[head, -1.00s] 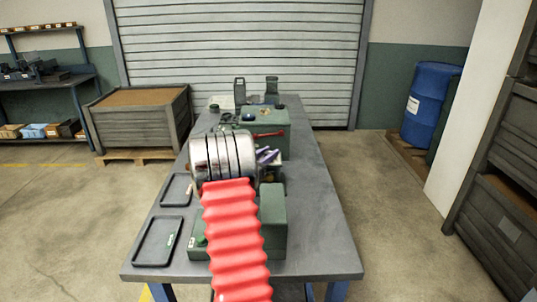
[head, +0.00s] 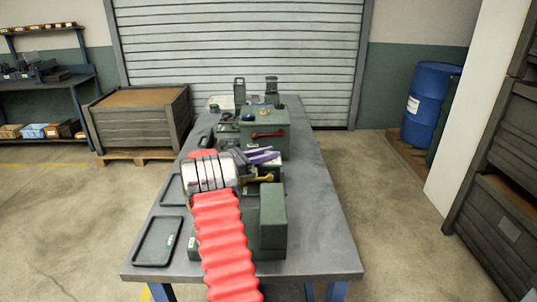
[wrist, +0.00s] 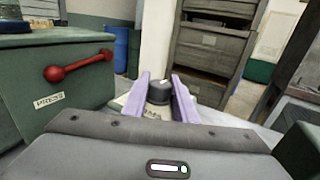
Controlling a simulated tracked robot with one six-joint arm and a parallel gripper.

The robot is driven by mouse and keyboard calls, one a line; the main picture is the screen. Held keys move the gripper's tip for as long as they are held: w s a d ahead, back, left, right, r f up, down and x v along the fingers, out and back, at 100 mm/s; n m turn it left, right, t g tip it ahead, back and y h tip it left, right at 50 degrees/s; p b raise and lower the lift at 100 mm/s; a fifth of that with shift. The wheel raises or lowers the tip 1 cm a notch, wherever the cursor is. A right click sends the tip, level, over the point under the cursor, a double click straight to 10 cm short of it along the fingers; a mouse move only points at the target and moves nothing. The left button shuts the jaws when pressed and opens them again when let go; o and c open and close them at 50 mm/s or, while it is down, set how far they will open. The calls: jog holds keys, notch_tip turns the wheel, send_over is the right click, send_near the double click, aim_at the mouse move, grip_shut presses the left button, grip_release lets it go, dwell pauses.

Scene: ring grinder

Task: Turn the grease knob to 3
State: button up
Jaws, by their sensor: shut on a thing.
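A dark round knob (wrist: 159,93) with a pale mark on its top sits on a light plate in the wrist view. A small label (wrist: 151,114) is in front of it, too blurred to read. My gripper's purple fingers (wrist: 159,88) are on both sides of the knob and are shut on it. In the head view my gripper (head: 262,156) points right over the table, beside the green machine. The knob is hidden there. I cannot read which number the mark points to.
A green box (head: 265,128) with a red lever (head: 268,134) stands just behind my gripper; the lever also shows in the wrist view (wrist: 78,66). A nearer green housing (head: 272,215) and black trays (head: 158,241) are on the table (head: 325,240). Its right side is clear.

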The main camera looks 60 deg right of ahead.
jog(key=shift+w+r+m+g+y, duration=0.1)
jog(key=shift+w+m+g+y, duration=0.05)
jog(key=shift+m+g+y, duration=0.5)
jog(key=shift+w+m+g+y, duration=0.15)
jog(key=shift+m+g+y, duration=0.4)
jog(key=shift+g+y, duration=0.15)
jog(key=o, duration=1)
jog(key=shift+s, duration=0.15)
jog(key=shift+o, duration=0.2)
jog(key=v, duration=1.4)
jog(key=shift+f, duration=0.25)
